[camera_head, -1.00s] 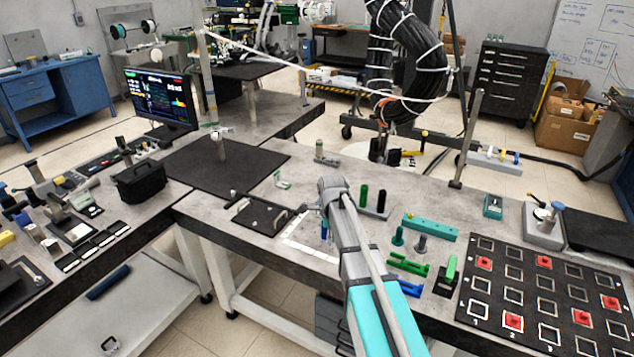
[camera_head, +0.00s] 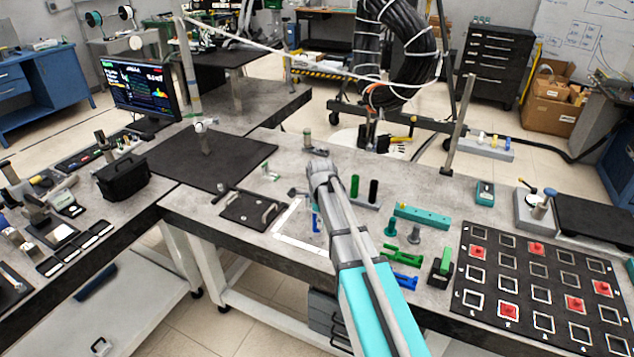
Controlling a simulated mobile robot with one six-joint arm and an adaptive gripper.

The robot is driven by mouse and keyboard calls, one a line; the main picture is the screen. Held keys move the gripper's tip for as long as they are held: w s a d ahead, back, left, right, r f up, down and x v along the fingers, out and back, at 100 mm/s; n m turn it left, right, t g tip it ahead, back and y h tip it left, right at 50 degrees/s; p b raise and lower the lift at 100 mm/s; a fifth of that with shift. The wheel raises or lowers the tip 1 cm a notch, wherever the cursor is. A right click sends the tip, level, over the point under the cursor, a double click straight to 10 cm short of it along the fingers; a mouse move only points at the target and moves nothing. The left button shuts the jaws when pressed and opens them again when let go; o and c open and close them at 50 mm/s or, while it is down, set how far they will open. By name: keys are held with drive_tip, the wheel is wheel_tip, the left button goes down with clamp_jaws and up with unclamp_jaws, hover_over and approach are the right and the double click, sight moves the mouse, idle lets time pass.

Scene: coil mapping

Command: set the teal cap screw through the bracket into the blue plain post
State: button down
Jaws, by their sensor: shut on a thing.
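My arm reaches from the bottom of the view to over the middle of the bench, and its wrist hides most of my gripper (camera_head: 297,192). Its fingers and anything in them cannot be made out. A narrow upright blue piece (camera_head: 315,220), which looks like the blue post, shows just left of my arm, below the wrist. A teal stepped piece (camera_head: 391,228) stands upright right of my arm; I cannot tell whether it is the teal cap screw. No bracket can be clearly picked out; my arm may hide it.
A grey stepped piece (camera_head: 414,234), a teal bar (camera_head: 422,216), green and blue holders (camera_head: 403,254) and green and black cylinders (camera_head: 373,190) stand right of my arm. A dark plate with handles (camera_head: 238,212) lies left. A black grid mat (camera_head: 515,262) fills the right.

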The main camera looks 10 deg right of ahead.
drive_tip(key=w+r+m+p, duration=0.1)
drive_tip(key=w+r+p, duration=0.7)
drive_tip(key=shift+w+d+r+m, duration=0.15)
drive_tip(key=shift+d+r+m, duration=0.05)
drive_tip(key=shift+r+m, duration=0.15)
drive_tip(key=shift+f, duration=0.15)
drive_tip(key=shift+f+b, duration=1.5)
drive_tip(key=shift+f, duration=0.05)
drive_tip(key=shift+f, duration=0.25)
drive_tip(key=shift+f+b, duration=0.9)
drive_tip(key=shift+b, duration=0.2)
drive_tip(key=shift+f+b, duration=1.05)
idle(0.8)
drive_tip(key=shift+m, duration=0.25)
idle(0.5)
drive_tip(key=m, duration=0.4)
drive_tip(key=shift+m, duration=0.3)
